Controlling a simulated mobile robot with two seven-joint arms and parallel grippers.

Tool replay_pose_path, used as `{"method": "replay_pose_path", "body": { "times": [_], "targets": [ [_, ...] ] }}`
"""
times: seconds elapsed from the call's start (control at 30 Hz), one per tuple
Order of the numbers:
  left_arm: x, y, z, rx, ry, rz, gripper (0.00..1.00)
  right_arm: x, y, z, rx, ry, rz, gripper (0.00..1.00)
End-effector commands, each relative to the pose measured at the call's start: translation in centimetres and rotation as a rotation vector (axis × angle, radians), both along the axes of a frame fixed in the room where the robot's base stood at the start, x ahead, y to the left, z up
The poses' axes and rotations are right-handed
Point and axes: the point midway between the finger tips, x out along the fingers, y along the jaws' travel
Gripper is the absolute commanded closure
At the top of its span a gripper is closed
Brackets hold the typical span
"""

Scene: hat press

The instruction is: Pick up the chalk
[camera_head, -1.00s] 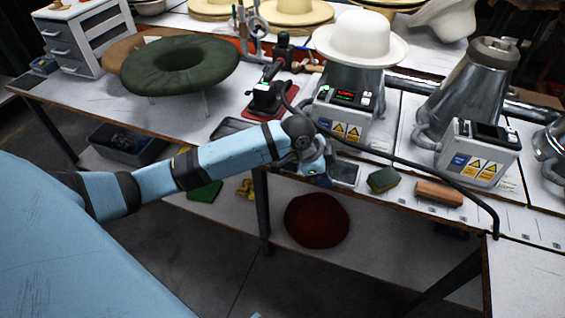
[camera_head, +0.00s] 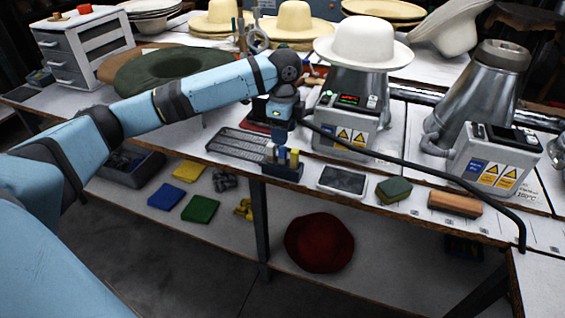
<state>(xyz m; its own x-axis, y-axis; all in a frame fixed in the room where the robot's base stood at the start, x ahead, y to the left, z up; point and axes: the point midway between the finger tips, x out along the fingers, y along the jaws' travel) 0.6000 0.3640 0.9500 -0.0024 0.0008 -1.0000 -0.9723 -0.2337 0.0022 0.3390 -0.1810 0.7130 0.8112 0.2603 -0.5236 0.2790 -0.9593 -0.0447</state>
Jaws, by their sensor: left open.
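Small upright coloured sticks, which look like the chalk (camera_head: 282,155), stand in a dark blue block-shaped holder (camera_head: 283,171) near the front edge of the bench. One is yellow; the others are pale or bluish and too small to tell well. My left gripper (camera_head: 280,143) points down just above them, coming from the left over the bench. It is open, and its fingertips are small and dark, so I cannot tell whether they touch a stick. My right gripper is not in view.
A ribbed metal tray (camera_head: 238,143) lies left of the holder. A dark-topped pad (camera_head: 342,181), a green-yellow sponge (camera_head: 394,189) and an orange-brown block (camera_head: 454,204) lie to its right. A black cable (camera_head: 420,166) crosses the bench by the hat press (camera_head: 345,127). A red hat (camera_head: 319,243) sits on the shelf below.

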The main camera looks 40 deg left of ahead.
Motion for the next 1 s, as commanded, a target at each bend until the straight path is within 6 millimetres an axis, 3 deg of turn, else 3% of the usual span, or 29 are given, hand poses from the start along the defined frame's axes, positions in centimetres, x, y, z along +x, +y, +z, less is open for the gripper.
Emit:
{"method": "replay_pose_path", "body": {
  "times": [0.1,0.37,0.63,0.9,1.0],
  "targets": [
    [0.0,0.0,-1.8,-0.001,0.0,0.0,0.48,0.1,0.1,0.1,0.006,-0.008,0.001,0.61],
    [-0.1,0.1,-3.4,-0.001,-0.001,0.0,0.48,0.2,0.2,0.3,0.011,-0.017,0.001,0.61],
    [-0.3,0.3,-7.2,0.0,-0.001,0.0,0.48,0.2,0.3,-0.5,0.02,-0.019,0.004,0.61],
    [-0.3,0.3,-7.7,-0.001,-0.002,0.0,0.48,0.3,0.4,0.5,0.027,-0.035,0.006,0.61],
    [-0.3,0.3,-7.7,-0.001,-0.002,0.0,0.69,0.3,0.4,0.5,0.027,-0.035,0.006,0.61]
  ]
}}
